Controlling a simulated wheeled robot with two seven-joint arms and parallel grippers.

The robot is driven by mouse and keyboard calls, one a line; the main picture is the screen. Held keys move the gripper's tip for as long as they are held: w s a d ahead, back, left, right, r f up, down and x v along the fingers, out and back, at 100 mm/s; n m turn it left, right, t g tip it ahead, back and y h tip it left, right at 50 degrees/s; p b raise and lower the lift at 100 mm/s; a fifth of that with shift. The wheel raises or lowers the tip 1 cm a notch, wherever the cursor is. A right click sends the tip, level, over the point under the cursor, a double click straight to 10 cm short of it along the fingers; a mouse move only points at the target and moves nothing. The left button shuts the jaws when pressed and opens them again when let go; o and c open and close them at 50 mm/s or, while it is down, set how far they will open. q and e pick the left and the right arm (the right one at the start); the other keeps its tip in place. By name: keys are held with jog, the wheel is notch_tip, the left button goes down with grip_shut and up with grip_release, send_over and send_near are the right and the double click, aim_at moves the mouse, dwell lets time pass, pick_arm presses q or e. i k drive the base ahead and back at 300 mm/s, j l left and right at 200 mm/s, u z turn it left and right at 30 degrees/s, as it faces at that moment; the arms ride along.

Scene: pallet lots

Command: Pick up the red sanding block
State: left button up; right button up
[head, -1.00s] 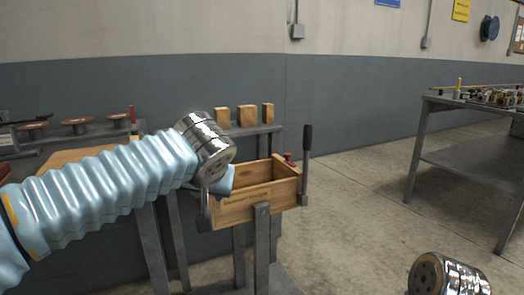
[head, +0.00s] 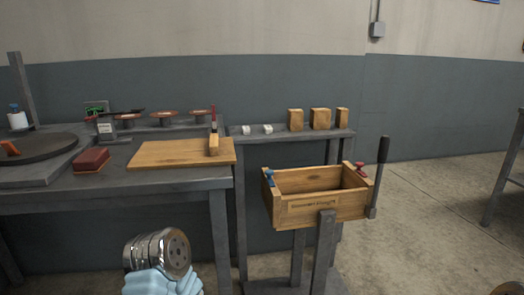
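The red sanding block (head: 91,161) is a dark red block lying flat on the grey workbench (head: 170,186), left of a wooden board. Nothing touches it from above. My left arm's metal joint and light blue sleeve show at the bottom, in front of the bench and below its front edge, right of the block. The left gripper's fingers are not visible. Of my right arm only a sliver shows at the bottom right corner, and its gripper is out of view.
A wooden board (head: 175,153) with a brush (head: 214,130) lies right of the block. A dark round turntable (head: 38,149) is on its left. A small stand (head: 106,128) and several discs are behind it. An open wooden box (head: 322,207) stands on a stand to the right.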

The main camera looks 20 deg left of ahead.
aim_at(93, 160)
jog(key=u, duration=1.65)
jog(key=i+j+u, duration=0.35)
jog(key=j, duration=0.2)
